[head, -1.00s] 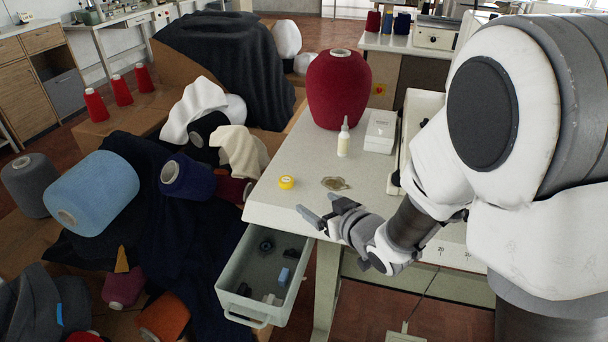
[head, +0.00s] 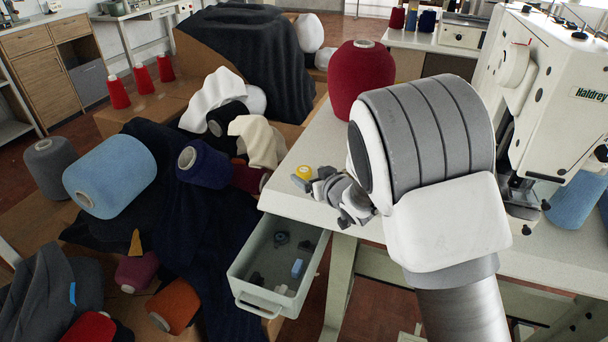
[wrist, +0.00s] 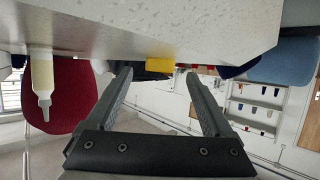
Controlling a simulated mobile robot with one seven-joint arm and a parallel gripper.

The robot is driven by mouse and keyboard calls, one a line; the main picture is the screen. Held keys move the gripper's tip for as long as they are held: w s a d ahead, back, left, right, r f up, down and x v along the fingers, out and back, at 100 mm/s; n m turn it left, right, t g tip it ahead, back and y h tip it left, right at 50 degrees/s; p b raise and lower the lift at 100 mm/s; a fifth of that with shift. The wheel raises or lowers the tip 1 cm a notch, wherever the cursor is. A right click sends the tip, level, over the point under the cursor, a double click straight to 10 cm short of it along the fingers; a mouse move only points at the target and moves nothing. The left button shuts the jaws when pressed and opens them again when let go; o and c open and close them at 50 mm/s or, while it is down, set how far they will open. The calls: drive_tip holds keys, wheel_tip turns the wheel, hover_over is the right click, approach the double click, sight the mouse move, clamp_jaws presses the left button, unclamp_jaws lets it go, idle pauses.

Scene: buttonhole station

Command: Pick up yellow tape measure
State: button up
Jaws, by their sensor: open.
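The yellow tape measure (head: 303,172) is a small round yellow piece on the pale tabletop (head: 310,200), near its left edge. In the wrist view the yellow tape measure (wrist: 174,62) shows beyond the fingers, near the table's edge, with the picture upside down. My gripper (head: 312,184) is at the tabletop's left front edge, close beside the tape measure in the head view. In the wrist view my gripper (wrist: 158,75) is open, with nothing seen between its two fingers. Whether a finger touches the tape measure I cannot tell.
An open drawer (head: 247,299) with small items hangs below the tabletop. A large red thread cone (head: 361,80) stands behind on the table. A sewing machine (head: 560,90) stands to the right. Dark cloth and cones of yarn lie to the left. A white bottle (wrist: 42,80) shows in the wrist view.

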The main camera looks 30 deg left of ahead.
sight(304, 172)
drive_tip(key=shift+x, duration=1.1)
clamp_jaws()
drive_tip(key=shift+r, duration=0.15)
